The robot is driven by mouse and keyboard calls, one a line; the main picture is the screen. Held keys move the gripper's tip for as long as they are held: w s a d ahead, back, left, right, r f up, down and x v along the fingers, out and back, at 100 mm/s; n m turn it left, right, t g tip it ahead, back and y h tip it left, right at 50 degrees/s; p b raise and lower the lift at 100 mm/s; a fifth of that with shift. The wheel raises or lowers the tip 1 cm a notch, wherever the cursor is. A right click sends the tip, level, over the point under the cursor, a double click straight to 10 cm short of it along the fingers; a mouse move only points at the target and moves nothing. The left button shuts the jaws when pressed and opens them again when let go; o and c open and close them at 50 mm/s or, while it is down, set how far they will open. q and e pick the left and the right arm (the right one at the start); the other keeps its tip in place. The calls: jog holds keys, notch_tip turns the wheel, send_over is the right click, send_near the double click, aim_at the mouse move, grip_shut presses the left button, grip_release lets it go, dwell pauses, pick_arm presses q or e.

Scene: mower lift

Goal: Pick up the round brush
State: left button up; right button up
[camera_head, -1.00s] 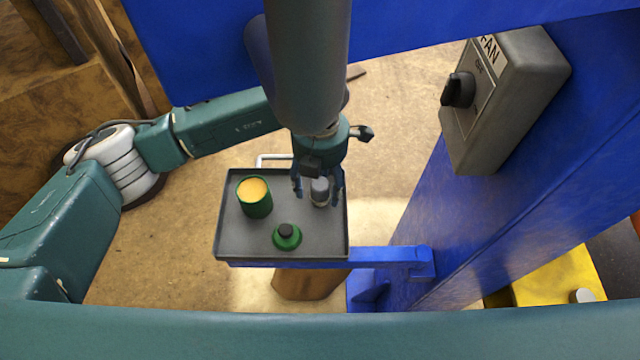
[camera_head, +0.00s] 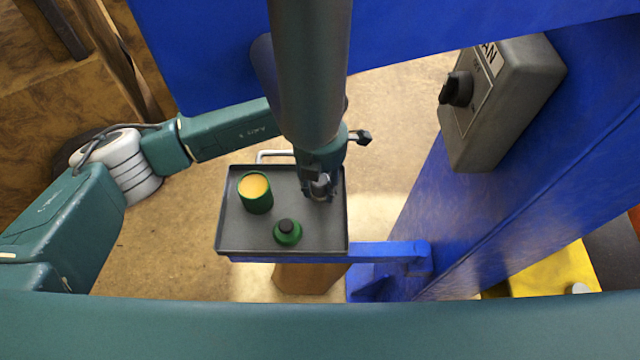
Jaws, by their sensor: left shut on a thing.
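A dark grey tray (camera_head: 262,240) holds the small parts. My left gripper (camera_head: 320,191) points down over the tray's right side and is shut on a small grey round thing, which I take to be the round brush (camera_head: 321,188). The fingers and wrist hide most of it, and I cannot tell whether it still touches the tray. A green tin with a yellow-orange top (camera_head: 255,192) stands at the tray's left. A low green round piece with a black knob (camera_head: 288,232) sits near the tray's front edge. My right gripper is not in view.
The tray sits on a blue bracket (camera_head: 390,255) joined to a large blue post (camera_head: 470,220). A grey FAN switch box (camera_head: 505,105) is on the post at the right. A blue beam (camera_head: 420,40) crosses behind my arm.

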pick_arm(q)
notch_tip(320, 180, up, 20)
jog(key=b, duration=0.6)
jog(key=o, duration=0.6)
jog(key=c, duration=0.5)
